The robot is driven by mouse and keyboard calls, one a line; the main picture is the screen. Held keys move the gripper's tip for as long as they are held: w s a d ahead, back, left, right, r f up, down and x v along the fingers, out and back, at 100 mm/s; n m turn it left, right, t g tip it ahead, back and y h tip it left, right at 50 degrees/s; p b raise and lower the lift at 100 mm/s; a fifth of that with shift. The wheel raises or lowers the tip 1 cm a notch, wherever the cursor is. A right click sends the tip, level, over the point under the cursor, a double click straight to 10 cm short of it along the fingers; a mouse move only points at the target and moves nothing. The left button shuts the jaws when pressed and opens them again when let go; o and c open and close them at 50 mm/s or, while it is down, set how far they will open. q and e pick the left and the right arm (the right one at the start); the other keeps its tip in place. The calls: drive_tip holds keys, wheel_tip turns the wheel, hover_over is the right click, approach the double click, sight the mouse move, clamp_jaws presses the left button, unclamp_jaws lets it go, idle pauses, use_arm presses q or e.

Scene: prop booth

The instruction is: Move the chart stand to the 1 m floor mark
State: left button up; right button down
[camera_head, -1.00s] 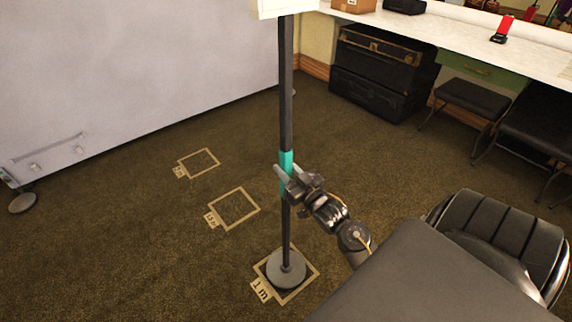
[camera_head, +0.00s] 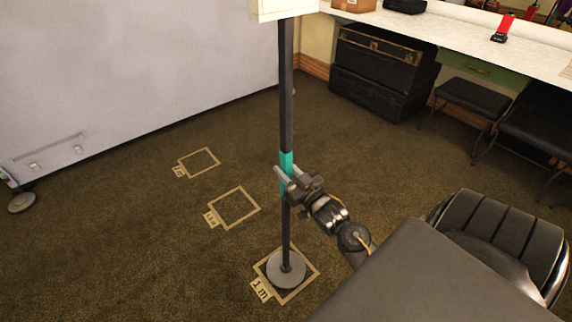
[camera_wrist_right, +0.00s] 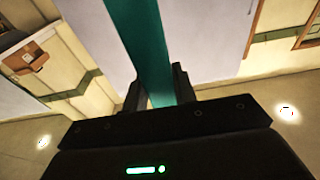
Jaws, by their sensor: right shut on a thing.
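The chart stand (camera_head: 286,95) is a dark upright pole with a teal band, a round grey base and a pale box at the top, cut off by the frame. Its base (camera_head: 286,269) sits within the taped square of the 1 m floor mark (camera_head: 261,291), at the square's left and back part. My right gripper (camera_head: 284,180) is shut on the pole at the teal band. In the right wrist view the teal band (camera_wrist_right: 143,45) runs between the two fingers (camera_wrist_right: 158,88). My left gripper is not in view.
Two more taped squares (camera_head: 234,208) (camera_head: 199,162) lie on the carpet farther back. A pale wall panel (camera_head: 130,60) stands at the left. Black trunks (camera_head: 380,75), a stool (camera_head: 470,97) and a long counter (camera_head: 470,35) are at the back right. Carpet left of the stand is clear.

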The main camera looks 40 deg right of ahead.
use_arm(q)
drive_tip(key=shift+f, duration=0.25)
use_arm(e)
drive_tip(key=shift+f, duration=0.35)
drive_tip(key=c, duration=1.2)
unclamp_jaws()
drive_tip(key=shift+o, duration=0.8)
drive_tip(key=shift+f, duration=0.25)
drive_tip(key=shift+r, duration=0.1)
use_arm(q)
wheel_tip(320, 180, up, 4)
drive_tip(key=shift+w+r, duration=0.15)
use_arm(e)
drive_tip(key=s+f, duration=0.1)
drive_tip(key=s, duration=0.9)
drive_tip(key=shift+s+f, duration=0.2)
drive_tip(key=shift+s, duration=0.15)
drive_tip(key=shift+a, duration=0.1)
